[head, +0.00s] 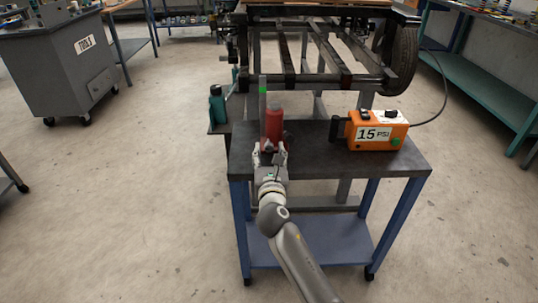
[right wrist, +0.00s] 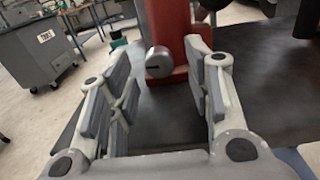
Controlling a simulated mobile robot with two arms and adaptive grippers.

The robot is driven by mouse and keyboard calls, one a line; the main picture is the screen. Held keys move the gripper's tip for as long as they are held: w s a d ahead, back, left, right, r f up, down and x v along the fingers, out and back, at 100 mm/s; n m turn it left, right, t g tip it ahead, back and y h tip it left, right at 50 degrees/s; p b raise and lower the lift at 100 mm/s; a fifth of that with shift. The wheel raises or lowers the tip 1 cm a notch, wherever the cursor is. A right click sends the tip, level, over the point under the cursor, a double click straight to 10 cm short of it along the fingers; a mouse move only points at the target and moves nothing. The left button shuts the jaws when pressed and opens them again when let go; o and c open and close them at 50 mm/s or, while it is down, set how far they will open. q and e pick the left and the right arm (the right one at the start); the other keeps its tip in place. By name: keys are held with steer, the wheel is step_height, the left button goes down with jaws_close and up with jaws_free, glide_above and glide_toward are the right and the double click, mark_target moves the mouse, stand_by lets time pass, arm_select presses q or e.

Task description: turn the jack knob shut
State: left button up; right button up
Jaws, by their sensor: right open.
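The red jack (head: 273,122) stands on the dark top of the blue cart (head: 320,168). Its red body also shows at the top of the right wrist view (right wrist: 178,28). The jack knob (right wrist: 158,62), a short grey cylinder with a dark slot in its end face, sticks out from the jack toward my right gripper (head: 269,150). The gripper is open, with its fingers to the left and right of the knob and visible space on both sides. It is not closed on anything. In the head view the gripper hides the knob. My left gripper is out of view.
An orange box reading 15 PSI (head: 378,130) sits right of the jack. A grey upright with a green mark (head: 263,92) stands just behind the jack. A teal bottle (head: 217,104) is to the left. The vehicle frame (head: 310,50) is behind. The cart's front right top is clear.

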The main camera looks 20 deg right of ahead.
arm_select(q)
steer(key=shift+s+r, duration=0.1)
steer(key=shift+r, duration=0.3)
arm_select(e)
steer(key=shift+w+d, duration=0.1)
steer(key=shift+w, duration=0.4)
jaws_close()
